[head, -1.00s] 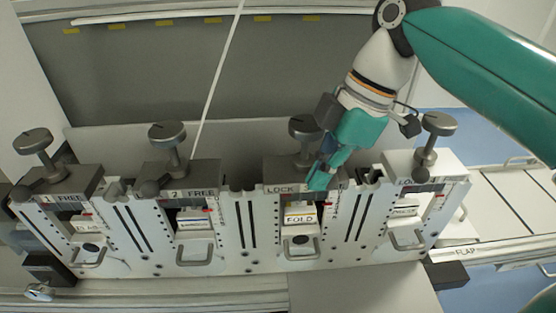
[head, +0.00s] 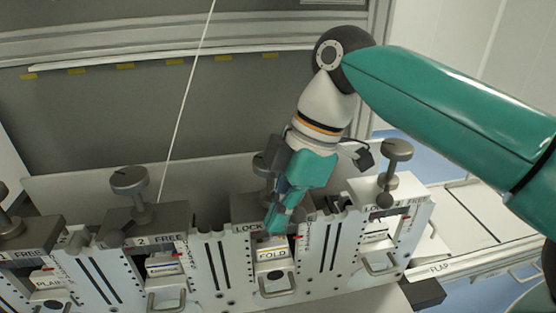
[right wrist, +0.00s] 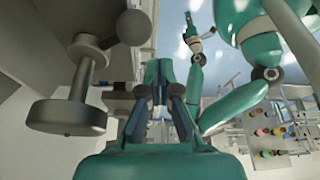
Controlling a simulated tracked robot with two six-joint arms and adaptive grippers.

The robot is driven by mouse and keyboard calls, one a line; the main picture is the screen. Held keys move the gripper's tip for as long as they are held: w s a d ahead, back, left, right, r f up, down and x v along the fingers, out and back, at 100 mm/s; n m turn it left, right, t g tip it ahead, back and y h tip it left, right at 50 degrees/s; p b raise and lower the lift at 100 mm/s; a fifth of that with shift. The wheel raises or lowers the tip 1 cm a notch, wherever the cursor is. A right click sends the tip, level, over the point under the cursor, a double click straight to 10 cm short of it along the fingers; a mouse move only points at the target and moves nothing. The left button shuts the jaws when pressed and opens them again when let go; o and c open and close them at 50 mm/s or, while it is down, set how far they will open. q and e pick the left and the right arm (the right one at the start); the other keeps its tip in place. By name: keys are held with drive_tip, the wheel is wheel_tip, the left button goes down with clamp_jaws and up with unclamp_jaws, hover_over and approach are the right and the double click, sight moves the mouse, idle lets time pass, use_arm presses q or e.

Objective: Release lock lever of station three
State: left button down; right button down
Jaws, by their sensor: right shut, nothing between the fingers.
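Station three is the block with the FOLD plate (head: 272,253) and a LOCK label (head: 247,228) on its top housing. My right gripper (head: 276,222) is shut and empty, its fingertips pointing down at the front of this housing. The lever of station three is hidden or cannot be made out in the head view. In the right wrist view the closed fingers (right wrist: 158,80) show beside a large grey knob (right wrist: 65,118) and a dark ball (right wrist: 134,27). Contact cannot be told.
Station two (head: 145,222), marked FREE, stands to the left and station four (head: 405,205), marked LOCK, to the right, both with upright knobs. Station one (head: 30,245) is at the left edge. A teal arm (right wrist: 195,80), perhaps my left, shows small in the wrist view.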

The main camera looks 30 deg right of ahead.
drive_tip(key=a+p+v, duration=0.1)
drive_tip(key=p+v, duration=0.1)
drive_tip(key=v, duration=0.7)
drive_tip(key=shift+w+a+r, duration=0.15)
drive_tip(key=shift+w+r, duration=0.4)
drive_tip(key=shift+r, duration=0.05)
